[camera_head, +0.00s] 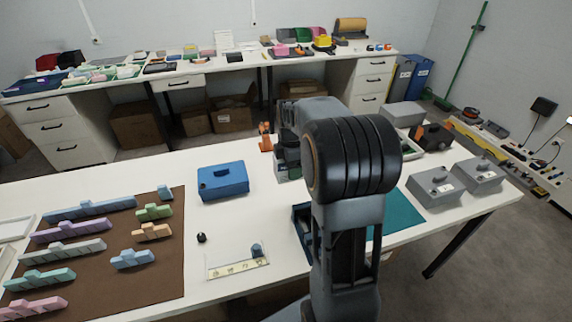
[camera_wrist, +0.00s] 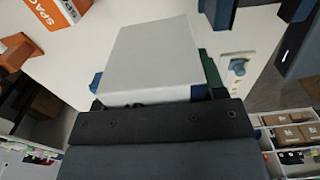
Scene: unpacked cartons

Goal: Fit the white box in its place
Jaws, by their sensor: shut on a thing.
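In the wrist view, the white box (camera_wrist: 152,58) lies between the fingers of my gripper (camera_wrist: 148,97), which is shut on it. The box reaches up and away from the dark gripper body, and its near end is at the fingers. Blue and green parts show beside its right edge; I cannot tell whether they touch it. In the head view, my arm hides the gripper and I cannot make out the held box. The box's place cannot be identified with certainty; a dark blue open holder (camera_head: 300,226) is partly hidden behind my arm.
A teal mat (camera_head: 402,215) lies right of my arm, near two grey lidded boxes (camera_head: 434,186). A blue box (camera_head: 222,182), a small clear tray (camera_head: 237,264) and a brown mat (camera_head: 160,270) with coloured blocks are left.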

